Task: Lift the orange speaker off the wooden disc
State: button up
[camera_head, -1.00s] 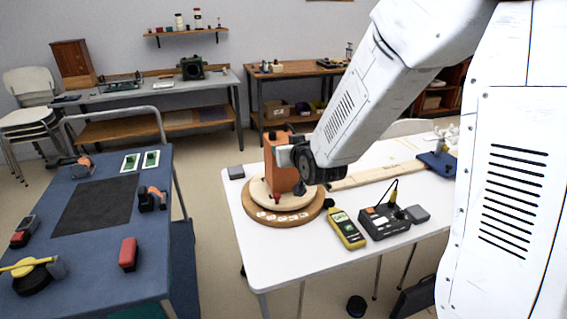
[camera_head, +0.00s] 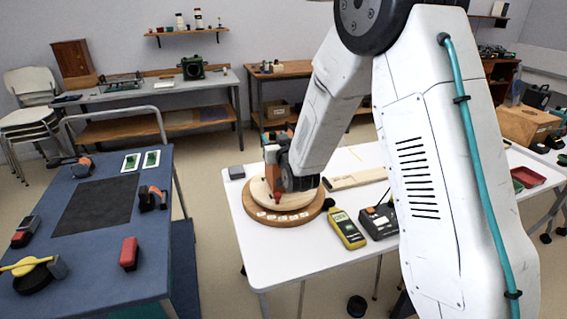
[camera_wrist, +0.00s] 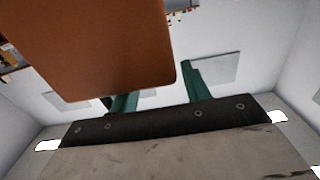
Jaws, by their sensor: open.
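The orange speaker (camera_head: 270,155) stands upright on the wooden disc (camera_head: 303,213), on the white table. My arm's end covers much of the speaker's right side in the head view. In the wrist view the speaker (camera_wrist: 95,45) fills the upper left as a large orange-brown block. My gripper (camera_wrist: 160,91) is open, with two green fingers. The speaker hides part of the left finger; the right finger stands clear to its right. I cannot tell whether either finger touches the speaker.
The white table (camera_head: 258,262) also holds a yellow meter (camera_head: 347,229), a dark box (camera_head: 379,221), a grey block (camera_head: 236,172) and a pale wooden strip (camera_head: 356,179). A blue workbench (camera_head: 90,275) with tools stands to the left, across a gap of floor.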

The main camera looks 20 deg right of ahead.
jog(key=shift+w, duration=0.2)
grip_shut()
dwell(1.1)
jog(key=shift+r, duration=0.15)
